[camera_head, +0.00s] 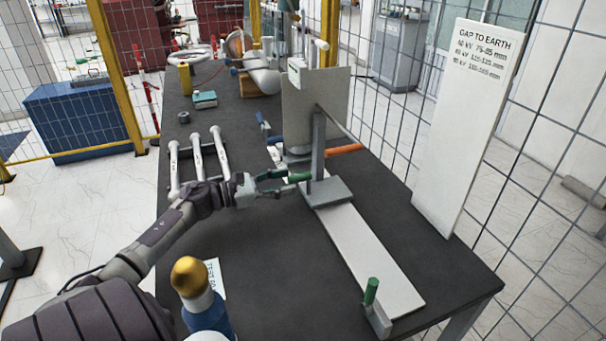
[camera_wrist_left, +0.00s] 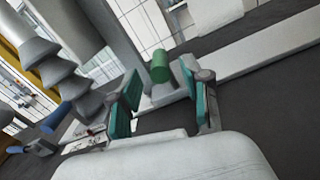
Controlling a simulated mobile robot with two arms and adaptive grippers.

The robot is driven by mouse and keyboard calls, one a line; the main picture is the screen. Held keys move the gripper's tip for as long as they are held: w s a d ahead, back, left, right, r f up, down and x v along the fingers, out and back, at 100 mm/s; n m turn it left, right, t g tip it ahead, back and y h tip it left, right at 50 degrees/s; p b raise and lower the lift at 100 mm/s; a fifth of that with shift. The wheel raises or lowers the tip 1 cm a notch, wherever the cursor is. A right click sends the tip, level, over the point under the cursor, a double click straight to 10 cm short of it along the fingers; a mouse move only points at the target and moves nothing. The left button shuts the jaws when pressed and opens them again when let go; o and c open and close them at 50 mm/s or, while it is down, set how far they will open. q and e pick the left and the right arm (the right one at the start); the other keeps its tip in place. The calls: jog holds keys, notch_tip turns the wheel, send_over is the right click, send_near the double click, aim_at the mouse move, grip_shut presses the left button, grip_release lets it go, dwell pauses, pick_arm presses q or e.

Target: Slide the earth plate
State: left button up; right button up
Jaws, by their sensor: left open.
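The earth plate (camera_head: 315,105) is an upright grey sheet on a post, with a flat grey base (camera_head: 328,191) on a long pale rail (camera_head: 370,250). A green handle (camera_head: 299,177) stands by the left side of the base. My left gripper (camera_head: 284,182) comes in from the left, right at this handle. In the left wrist view my gripper (camera_wrist_left: 163,92) has its teal finger pads apart, with a green cylinder (camera_wrist_left: 160,66) showing between them. I cannot tell whether either pad touches it. My right gripper is not in view.
A short green-handled piece (camera_head: 371,291) stands at the rail's near end. An orange handle (camera_head: 344,149) lies behind the post. White rods (camera_head: 198,155) lie left on the dark table, and a gold-topped item (camera_head: 190,277) is near my forearm. A white gap sign (camera_head: 468,120) stands right.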

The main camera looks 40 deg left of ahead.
aim_at(307, 176)
pick_arm(q)
jog(key=x, duration=0.5)
jog(key=shift+w+d+p, duration=0.1)
jog(key=shift+w+p, duration=0.15)
jog(key=shift+p, duration=0.15)
grip_shut()
